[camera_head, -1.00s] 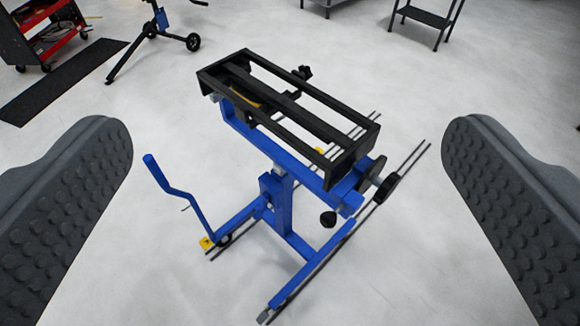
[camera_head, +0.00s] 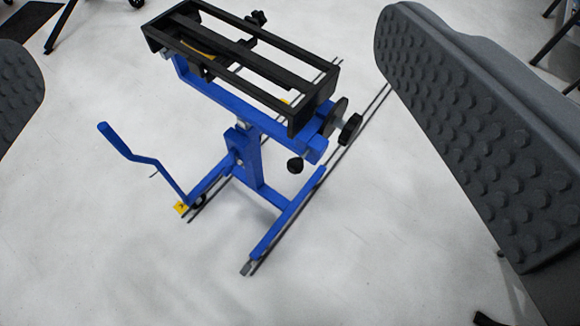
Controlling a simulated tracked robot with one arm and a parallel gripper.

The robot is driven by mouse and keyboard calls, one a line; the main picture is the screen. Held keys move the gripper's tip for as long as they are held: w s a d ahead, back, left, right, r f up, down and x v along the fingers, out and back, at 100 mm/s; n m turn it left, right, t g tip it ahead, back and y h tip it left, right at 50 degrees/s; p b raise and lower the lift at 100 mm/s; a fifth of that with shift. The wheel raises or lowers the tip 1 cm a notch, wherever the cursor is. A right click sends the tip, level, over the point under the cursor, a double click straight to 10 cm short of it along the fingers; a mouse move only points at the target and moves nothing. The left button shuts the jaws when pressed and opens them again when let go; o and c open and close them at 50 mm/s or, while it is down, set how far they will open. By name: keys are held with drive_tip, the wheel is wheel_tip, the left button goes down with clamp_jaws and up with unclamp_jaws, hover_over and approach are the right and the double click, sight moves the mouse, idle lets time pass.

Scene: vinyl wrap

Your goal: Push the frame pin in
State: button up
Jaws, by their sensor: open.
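A blue stand (camera_head: 247,160) with a black rectangular top frame (camera_head: 240,68) stands on the floor, left of centre in the view. Black round knobs (camera_head: 350,129) sit at the near right end of its top, and a smaller one (camera_head: 295,165) is below. I cannot tell which part is the frame pin. A bent blue lever (camera_head: 140,158) rises at the left of the base. My gripper (camera_head: 210,65) is open and empty, its grey studded fingers wide apart at the left and right of the picture. The stand shows between them, apart from both.
A yellow tag (camera_head: 181,208) is low on the stand at the base of the lever. Thin dark rails (camera_head: 360,125) lie on the floor along the base. The pale floor (camera_head: 90,265) in front and to the left is clear. Dark legs of other equipment (camera_head: 555,40) show at the upper right.

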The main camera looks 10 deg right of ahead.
drive_tip(key=shift+c, duration=0.3)
drive_tip(key=shift+w+f, duration=0.1)
drive_tip(key=shift+f, duration=0.05)
drive_tip(key=c, duration=0.5)
drive_tip(key=w+f+g, duration=0.1)
drive_tip(key=f, duration=0.2)
drive_tip(key=w+f+n+g, duration=0.1)
drive_tip(key=w+f, duration=0.1)
drive_tip(key=f, duration=0.2)
drive_tip(key=w+a+f+n+h, duration=0.1)
drive_tip(key=w+f, duration=0.1)
drive_tip(key=f, duration=0.1)
drive_tip(key=shift+a+f+g, duration=0.1)
drive_tip(key=shift+f+g, duration=0.05)
drive_tip(key=shift+g, duration=0.25)
clamp_jaws()
drive_tip(key=n+h+p, duration=0.4)
drive_tip(key=n+h, duration=0.8)
drive_tip(key=n, duration=1.3)
approach(292, 171)
drive_tip(key=b+x, duration=0.2)
drive_tip(key=x, duration=0.5)
